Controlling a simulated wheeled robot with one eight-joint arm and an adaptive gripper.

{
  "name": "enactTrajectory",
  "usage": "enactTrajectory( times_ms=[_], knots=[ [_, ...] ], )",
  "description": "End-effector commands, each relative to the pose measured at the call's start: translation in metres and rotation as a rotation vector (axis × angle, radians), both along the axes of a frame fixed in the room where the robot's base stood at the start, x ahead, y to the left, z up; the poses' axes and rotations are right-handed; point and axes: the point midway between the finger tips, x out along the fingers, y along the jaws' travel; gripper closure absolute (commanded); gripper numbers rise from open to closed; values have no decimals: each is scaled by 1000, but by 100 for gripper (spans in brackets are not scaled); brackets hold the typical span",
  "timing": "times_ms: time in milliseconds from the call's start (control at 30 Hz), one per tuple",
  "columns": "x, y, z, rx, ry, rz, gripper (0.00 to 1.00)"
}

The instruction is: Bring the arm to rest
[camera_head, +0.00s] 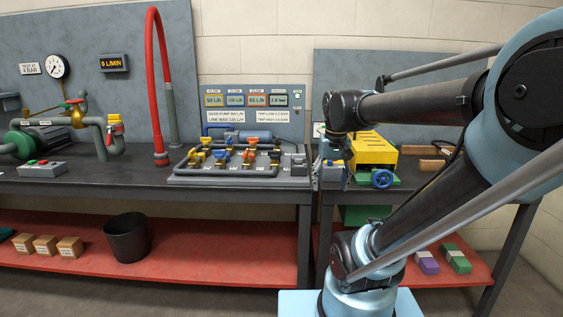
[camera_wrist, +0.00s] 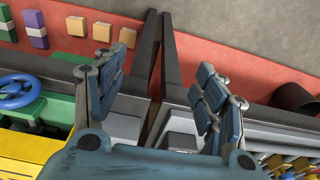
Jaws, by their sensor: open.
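My gripper (camera_wrist: 163,95) shows in the wrist view with its two blue-padded fingers spread apart and nothing between them. Behind the gap are the dark edges and legs where two benches (camera_wrist: 160,75) meet. In the head view my arm comes in from the right, folded over the bench, with its wrist end near the yellow machine (camera_head: 374,152). The arm hides part of that machine, and the gripper's fingers can hardly be made out there.
The yellow machine has a blue handwheel (camera_head: 382,179). A pipe panel (camera_head: 240,160) stands on the dark bench (camera_head: 90,181). A red hose (camera_head: 153,60) rises behind. A black bin (camera_head: 128,240) and small boxes (camera_head: 45,245) are on the red lower shelf (camera_head: 200,250).

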Motion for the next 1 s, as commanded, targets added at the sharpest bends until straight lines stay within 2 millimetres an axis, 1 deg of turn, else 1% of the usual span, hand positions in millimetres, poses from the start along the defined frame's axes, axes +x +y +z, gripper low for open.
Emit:
enactTrajectory(
  times_ms=[33, 200, 300, 433, 500, 600, 1000],
  knots=[
    [-13, -6, -14, -1, -7, -2, 35],
    [-51, -21, -57, -8, -30, 7, 35],
    [-69, -28, -82, -13, -43, 11, 35],
    [-85, -34, -106, -17, -55, 16, 35],
    [-91, -37, -115, -20, -59, 18, 35],
    [-95, -38, -121, -21, -62, 19, 35],
    [-95, -38, -122, -21, -63, 20, 35]
  ],
)
